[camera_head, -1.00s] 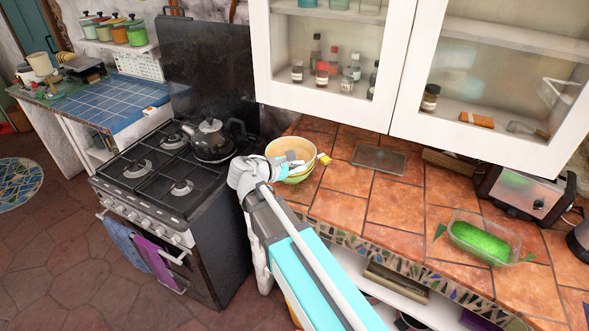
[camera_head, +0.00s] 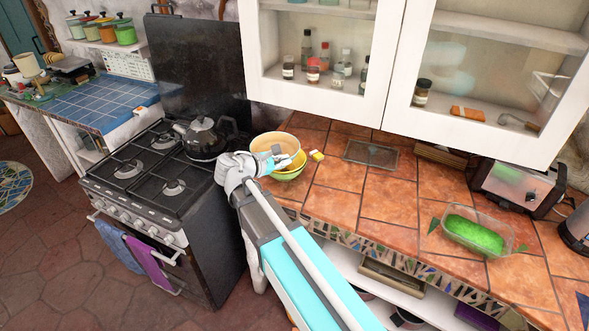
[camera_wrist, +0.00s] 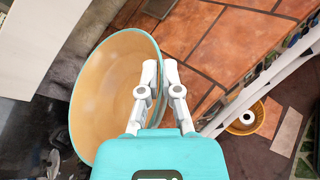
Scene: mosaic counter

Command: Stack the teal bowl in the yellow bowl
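The teal bowl (camera_head: 266,141) has a tan inside; its teal rim shows in the wrist view (camera_wrist: 75,92), where it looks tilted. My gripper (camera_wrist: 160,68) is closed down on its right rim, one finger inside and one outside. In the head view my gripper (camera_head: 277,157) is at the bowls, at the counter's stove end. The yellow bowl (camera_head: 298,162), yellow-green lower down, shows just below and right of the teal bowl. My gripper partly covers both bowls. I cannot tell whether they touch. The yellow bowl is hidden in the wrist view.
The stove with a kettle (camera_head: 204,138) is to the left. A dark tray (camera_head: 372,153), a green-filled container (camera_head: 475,235) and a toaster (camera_head: 517,187) stand farther right. Wall cabinets (camera_head: 320,95) hang above. The middle counter is clear.

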